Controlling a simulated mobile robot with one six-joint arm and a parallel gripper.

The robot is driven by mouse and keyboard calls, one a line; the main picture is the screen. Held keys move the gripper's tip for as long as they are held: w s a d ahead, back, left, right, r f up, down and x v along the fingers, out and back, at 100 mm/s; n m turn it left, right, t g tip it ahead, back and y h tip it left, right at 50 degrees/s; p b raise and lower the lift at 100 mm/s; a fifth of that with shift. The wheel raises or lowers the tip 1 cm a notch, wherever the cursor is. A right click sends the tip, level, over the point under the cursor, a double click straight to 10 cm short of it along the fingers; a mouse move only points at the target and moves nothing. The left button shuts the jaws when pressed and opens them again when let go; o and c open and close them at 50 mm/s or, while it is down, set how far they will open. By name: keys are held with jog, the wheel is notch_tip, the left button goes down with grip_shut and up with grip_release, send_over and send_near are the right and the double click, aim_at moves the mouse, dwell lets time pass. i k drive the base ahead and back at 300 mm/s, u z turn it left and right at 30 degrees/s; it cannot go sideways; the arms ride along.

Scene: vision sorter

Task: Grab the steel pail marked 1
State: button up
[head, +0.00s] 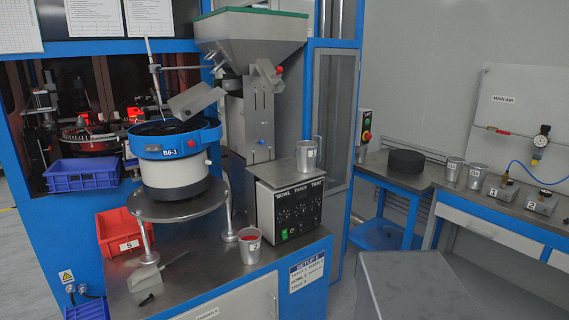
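Several steel pails are in view. Two stand side by side on the right-hand bench, a left pail (453,173) and a right pail (476,178); both have small marks too small to read for certain. A third pail (306,157) stands upright on top of the black control box, with a pale label I cannot read. A fourth pail (250,246) stands on the steel table at the front and holds something red; its label is also unreadable. Number plates 1 (491,193) and 2 (514,201) show on the right bench, beside small grey devices. My gripper is not in view.
A blue-rimmed bowl feeder (172,138) stands on a round steel stand left of the control box (288,212). A red bin (119,232) marked 5 sits at left. A hopper (249,30) rises above.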

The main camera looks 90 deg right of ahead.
aim_at(306, 151)
jog(key=u, duration=0.8)
jog(key=k, duration=2.5)
jog(key=z, duration=0.55)
